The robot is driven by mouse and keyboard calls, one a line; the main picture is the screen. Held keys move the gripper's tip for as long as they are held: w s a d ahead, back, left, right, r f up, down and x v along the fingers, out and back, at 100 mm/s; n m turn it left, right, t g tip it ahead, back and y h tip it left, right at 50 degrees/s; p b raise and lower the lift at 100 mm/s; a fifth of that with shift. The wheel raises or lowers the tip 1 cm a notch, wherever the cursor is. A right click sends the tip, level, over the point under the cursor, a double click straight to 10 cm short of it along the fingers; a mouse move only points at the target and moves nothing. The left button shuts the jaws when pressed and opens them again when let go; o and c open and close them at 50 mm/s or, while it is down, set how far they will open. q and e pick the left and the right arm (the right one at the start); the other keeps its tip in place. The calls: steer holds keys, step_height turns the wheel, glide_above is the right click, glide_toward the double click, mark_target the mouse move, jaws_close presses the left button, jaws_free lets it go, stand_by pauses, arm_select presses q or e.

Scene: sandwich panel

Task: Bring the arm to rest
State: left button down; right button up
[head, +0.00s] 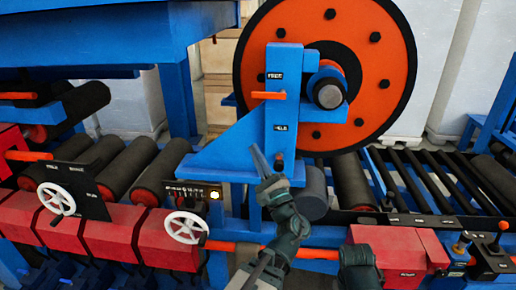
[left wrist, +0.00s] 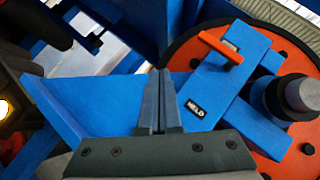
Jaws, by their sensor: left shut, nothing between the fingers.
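My left gripper (head: 258,158) is in front of the blue bracket (head: 222,160) that carries the big orange-and-black wheel (head: 390,65). Its fingers are together, pointing up, with nothing between them. In the left wrist view the shut fingers (left wrist: 160,100) are in front of the blue bracket plate (left wrist: 100,95); whether they touch it I cannot tell. An orange lever (head: 268,95) lies across the blue upright post (head: 284,140), above and apart from my fingers. A plate reading HELD (left wrist: 197,108) is on the post. My right gripper is not seen.
White handwheels (head: 186,227) and red boxes (head: 90,240) stand along the front at left. An orange bar (head: 315,253) runs near my left arm. Black rollers (head: 120,165) lie behind, and a panel with levers (head: 490,255) is at right.

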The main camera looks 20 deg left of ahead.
arm_select(q)
steer(key=shift+s+d+f, duration=0.1)
steer(key=shift+s+f, duration=0.3)
steer(key=shift+s, duration=0.05)
steer(key=s+f+n+g+h, duration=0.25)
steer(key=f+n+g, duration=0.2)
steer(key=f, duration=0.55)
steer(key=s+f+n+g+h, duration=0.1)
steer(key=f+n+g+h, duration=0.35)
steer(key=f, duration=0.55)
steer(key=s+d+f+g+h, duration=0.2)
steer(key=s+d+f+h, duration=0.1)
steer(key=d, duration=0.3)
steer(key=s+d+f+n+g+h, duration=0.1)
steer(key=s+d+f+g+h, duration=0.1)
steer(key=s+d+f+h, duration=0.2)
steer(key=s+d+f+n+g+h, duration=0.1)
steer(key=s+d+f+g+h, duration=0.1)
steer(key=d+f, duration=0.4)
steer(key=s+d+h, duration=0.1)
steer(key=s+d, duration=0.1)
steer(key=d, duration=0.1)
steer(key=shift+d+h, duration=0.3)
steer(key=shift+d, duration=0.05)
